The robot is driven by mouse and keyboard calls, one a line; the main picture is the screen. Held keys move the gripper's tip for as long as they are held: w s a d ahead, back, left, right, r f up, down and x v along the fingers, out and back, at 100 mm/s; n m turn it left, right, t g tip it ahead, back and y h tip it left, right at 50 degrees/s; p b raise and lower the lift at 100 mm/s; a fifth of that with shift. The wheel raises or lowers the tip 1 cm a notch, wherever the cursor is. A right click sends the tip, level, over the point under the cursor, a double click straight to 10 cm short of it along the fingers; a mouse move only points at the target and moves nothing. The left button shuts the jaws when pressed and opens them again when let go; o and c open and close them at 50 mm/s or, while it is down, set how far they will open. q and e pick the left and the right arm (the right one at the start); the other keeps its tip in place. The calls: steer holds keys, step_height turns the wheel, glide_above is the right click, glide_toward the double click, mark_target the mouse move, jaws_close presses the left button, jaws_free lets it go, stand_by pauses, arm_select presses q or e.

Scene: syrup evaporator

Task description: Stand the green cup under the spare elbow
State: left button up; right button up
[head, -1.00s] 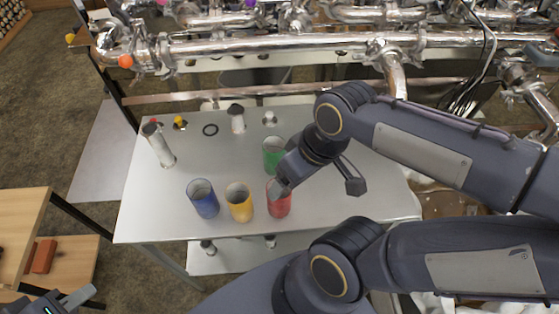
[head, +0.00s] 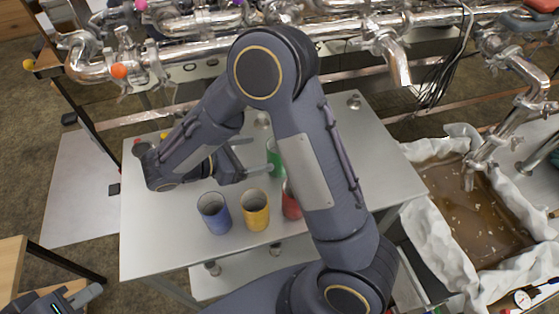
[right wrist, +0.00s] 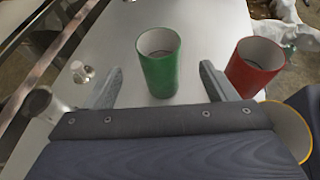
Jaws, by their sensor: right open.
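The green cup (head: 273,158) stands upright on the metal table, partly hidden by my right arm in the head view. In the right wrist view the green cup (right wrist: 160,70) stands open side up, between the lines of the two fingers. My right gripper (head: 252,157) is open and points at it from the left; it also shows in the right wrist view (right wrist: 161,72). A silvery pipe elbow (head: 397,62) bends down at the table's back right; I cannot tell if it is the spare one. My left gripper (head: 78,297) is at the bottom left corner, its jaws unclear.
Blue (head: 214,212), yellow (head: 255,210) and red (head: 290,203) cups stand in a row at the front of the table (head: 150,240). The red cup is closest to the green one. A pan of brown liquid (head: 480,215) lies to the right. Pipes run along the back.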

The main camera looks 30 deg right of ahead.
mark_target(268, 150)
steer(key=p+x, duration=0.2)
steer(key=x, duration=0.4)
steer(key=shift+d, duration=0.45)
steer(key=shift+d+f, duration=0.25)
steer(key=shift+d, duration=0.2)
steer(key=c, duration=1.1)
